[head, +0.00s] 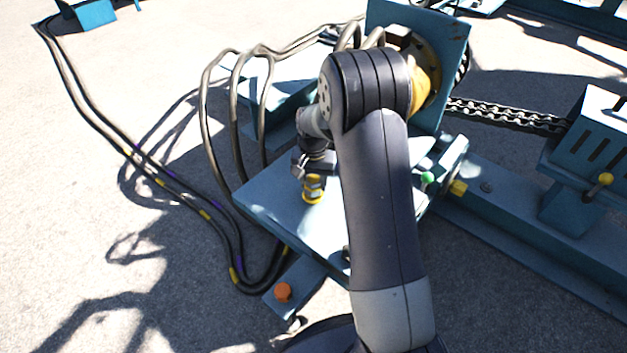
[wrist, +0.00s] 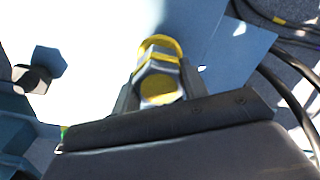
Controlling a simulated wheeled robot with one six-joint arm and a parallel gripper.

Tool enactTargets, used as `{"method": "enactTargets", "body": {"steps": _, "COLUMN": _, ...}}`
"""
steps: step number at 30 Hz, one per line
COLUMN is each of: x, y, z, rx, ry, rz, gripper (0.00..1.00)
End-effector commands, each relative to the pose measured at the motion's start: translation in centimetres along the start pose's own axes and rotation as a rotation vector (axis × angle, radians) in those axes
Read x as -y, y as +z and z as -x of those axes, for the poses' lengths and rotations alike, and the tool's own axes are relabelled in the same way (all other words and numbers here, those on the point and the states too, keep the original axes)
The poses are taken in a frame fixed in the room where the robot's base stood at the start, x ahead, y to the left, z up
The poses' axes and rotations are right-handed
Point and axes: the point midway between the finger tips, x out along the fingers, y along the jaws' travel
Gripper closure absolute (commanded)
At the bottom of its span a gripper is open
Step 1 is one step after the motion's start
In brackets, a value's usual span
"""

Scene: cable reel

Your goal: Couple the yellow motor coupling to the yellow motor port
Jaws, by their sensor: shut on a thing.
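My gripper (head: 314,164) points down over the blue plate (head: 270,205) in the head view. It is shut on the yellow motor coupling (head: 313,190), a short grey metal piece with yellow bands. In the wrist view the coupling (wrist: 159,72) sits between the two fingers, its yellow-ringed end toward the bright plate. I cannot tell whether its lower end touches the plate. I cannot pick out the yellow motor port for certain; my arm hides part of the plate. A small yellow fitting (head: 458,188) shows at the right edge of the frame.
A tall blue panel (head: 440,30) with a yellow round part (head: 424,80) stands behind my arm. Black hoses (head: 206,120) loop at the left. A dark stub (wrist: 32,78) stands left in the wrist view. An orange button (head: 283,292) is in front. A chain (head: 505,115) runs right.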

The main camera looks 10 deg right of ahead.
Motion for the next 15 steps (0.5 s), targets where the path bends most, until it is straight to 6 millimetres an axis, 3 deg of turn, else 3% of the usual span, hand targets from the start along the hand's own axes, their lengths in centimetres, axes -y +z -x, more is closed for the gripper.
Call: {"method": "enactTargets", "body": {"steps": 15, "x": 0.02, "y": -0.05, "z": -0.64, "rx": -0.001, "ry": 0.000, "rz": 0.000, "gripper": 0.86}}
